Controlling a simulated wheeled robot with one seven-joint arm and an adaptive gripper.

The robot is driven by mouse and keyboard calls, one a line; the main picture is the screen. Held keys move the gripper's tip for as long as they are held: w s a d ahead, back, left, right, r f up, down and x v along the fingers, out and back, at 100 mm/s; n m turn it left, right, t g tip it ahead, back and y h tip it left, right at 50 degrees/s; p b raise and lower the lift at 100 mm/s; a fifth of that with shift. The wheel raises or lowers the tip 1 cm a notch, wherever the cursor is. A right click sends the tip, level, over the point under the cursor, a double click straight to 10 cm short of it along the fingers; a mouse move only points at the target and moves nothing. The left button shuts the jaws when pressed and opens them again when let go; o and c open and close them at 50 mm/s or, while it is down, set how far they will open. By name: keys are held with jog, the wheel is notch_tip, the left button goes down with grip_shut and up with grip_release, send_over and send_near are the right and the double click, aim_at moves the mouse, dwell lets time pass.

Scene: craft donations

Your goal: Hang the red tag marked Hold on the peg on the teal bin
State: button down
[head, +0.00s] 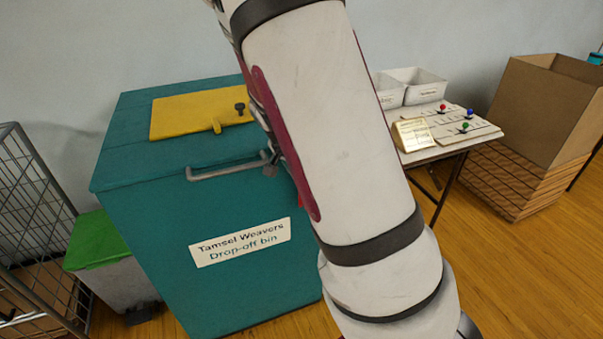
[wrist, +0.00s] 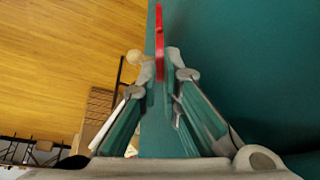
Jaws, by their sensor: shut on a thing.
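The teal bin (head: 135,215) stands left of centre in the head view, with a yellow flap on top and a "Tamsel Weavers Drop-off bin" label on its front. My gripper (wrist: 160,66) is shut on the red tag (wrist: 159,30), which shows nearly edge-on between the fingertips in the wrist view. Teal bin surface (wrist: 250,70) fills the right of that view. In the head view my arm hides most of the gripper; a red sliver shows at its edge. The tag's writing is not readable. I cannot make out the peg surely; a pale round knob (wrist: 134,56) shows beside the left fingertip.
A metal handle (head: 228,170) juts from the bin's front top edge. A green-lidded bin (head: 95,240) and a wire cage (head: 30,200) stand left. A table (head: 450,148) with white trays and a large cardboard box (head: 545,105) stand right. Open wooden floor lies between.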

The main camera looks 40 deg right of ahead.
jog(key=c, duration=1.7)
grip_release()
